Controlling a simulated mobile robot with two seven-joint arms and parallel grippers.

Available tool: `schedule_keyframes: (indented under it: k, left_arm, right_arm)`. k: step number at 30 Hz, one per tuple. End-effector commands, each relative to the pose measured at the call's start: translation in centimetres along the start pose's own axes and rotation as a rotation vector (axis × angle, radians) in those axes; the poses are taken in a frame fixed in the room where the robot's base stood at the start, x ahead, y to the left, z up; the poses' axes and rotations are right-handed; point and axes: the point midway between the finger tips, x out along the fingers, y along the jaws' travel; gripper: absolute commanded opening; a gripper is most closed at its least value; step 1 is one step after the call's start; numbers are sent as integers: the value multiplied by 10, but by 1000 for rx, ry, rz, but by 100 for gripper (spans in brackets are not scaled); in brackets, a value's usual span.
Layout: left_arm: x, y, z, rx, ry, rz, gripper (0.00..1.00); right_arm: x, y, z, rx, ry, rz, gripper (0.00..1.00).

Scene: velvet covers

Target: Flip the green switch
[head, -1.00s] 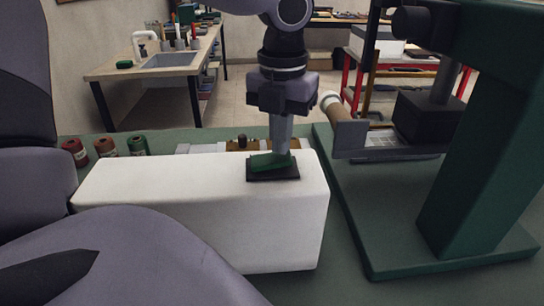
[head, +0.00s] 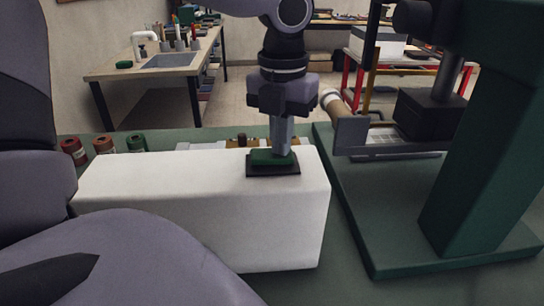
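The green switch (head: 264,158) is a green rocker on a black base plate (head: 272,170), set on top of a white block (head: 200,185). My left gripper (head: 282,150) points straight down over it. Its grey fingers look closed together, with the tips at the back right part of the green rocker, touching it or very close. It holds nothing that I can see. The rocker now looks nearly level; its far side is partly hidden by the fingers. My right gripper is not in view.
A large green press (head: 470,190) with a green base stands to the right of the block. Thread spools (head: 104,146) stand behind the block at left.

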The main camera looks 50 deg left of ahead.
Motion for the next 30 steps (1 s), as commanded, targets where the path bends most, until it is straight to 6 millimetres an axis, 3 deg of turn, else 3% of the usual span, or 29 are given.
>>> schedule_keyframes:
  k: [5,30]
  left_arm:
    - [-3,1,-2,0,8,3,0]
    - [-69,0,-1,0,5,1,0]
  right_arm:
    - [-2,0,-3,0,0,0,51]
    - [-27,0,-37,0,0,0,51]
